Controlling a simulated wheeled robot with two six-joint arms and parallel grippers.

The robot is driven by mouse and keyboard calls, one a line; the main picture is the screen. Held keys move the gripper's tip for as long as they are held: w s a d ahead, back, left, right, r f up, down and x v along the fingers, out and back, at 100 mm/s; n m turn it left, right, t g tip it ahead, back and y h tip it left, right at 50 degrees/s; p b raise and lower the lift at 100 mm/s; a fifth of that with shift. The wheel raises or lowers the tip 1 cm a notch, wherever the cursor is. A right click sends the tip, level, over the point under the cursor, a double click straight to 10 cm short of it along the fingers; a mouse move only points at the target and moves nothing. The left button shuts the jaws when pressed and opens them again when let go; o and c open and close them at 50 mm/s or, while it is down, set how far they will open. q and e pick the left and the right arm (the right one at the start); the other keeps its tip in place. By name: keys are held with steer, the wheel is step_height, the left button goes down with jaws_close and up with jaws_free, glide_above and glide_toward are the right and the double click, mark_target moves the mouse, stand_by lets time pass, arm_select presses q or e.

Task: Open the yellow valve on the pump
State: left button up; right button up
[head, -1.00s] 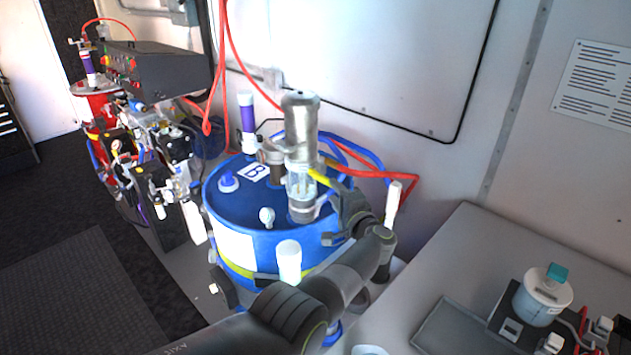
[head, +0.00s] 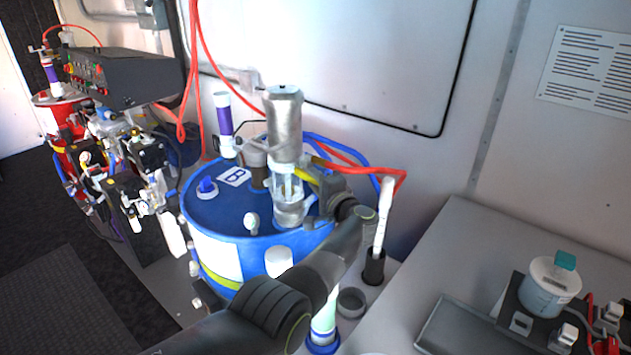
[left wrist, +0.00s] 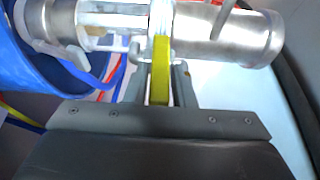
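The pump is a silver and clear upright cylinder (head: 285,130) on the lid of a blue drum (head: 215,210). The yellow valve handle (head: 304,173) sticks out from the pump's right side, sloping down to the right. My left gripper (head: 322,182) is at the handle's outer end, its arm coming up from the bottom. In the left wrist view the yellow handle (left wrist: 160,72) lies between the two fingers (left wrist: 160,85), which sit close on both sides of it. The pump's metal body (left wrist: 225,35) crosses the top. My right gripper is not in view.
Red hoses (head: 365,170) and a white-topped tube (head: 384,215) are right of my left gripper. A purple-banded tube (head: 224,122) stands behind the drum. A grey counter (head: 490,250) with a white pot (head: 548,285) is at the right. Other equipment (head: 125,80) is at the left.

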arm_select(q)
jaws_close()
steer(key=f+t+b, duration=0.1)
steer(key=b, duration=0.2)
steer(key=shift+a+f+m+t+b, duration=0.1)
steer(key=shift+f+m+t+b, duration=0.2)
steer(key=shift+f+m+b, duration=0.1)
steer(key=shift+w+r+m+t+y+b, duration=0.15)
steer(key=shift+m+t+y+b, duration=0.15)
steer(key=shift+t+y+b, duration=0.25)
steer(key=shift+o, duration=2.1)
jaws_free()
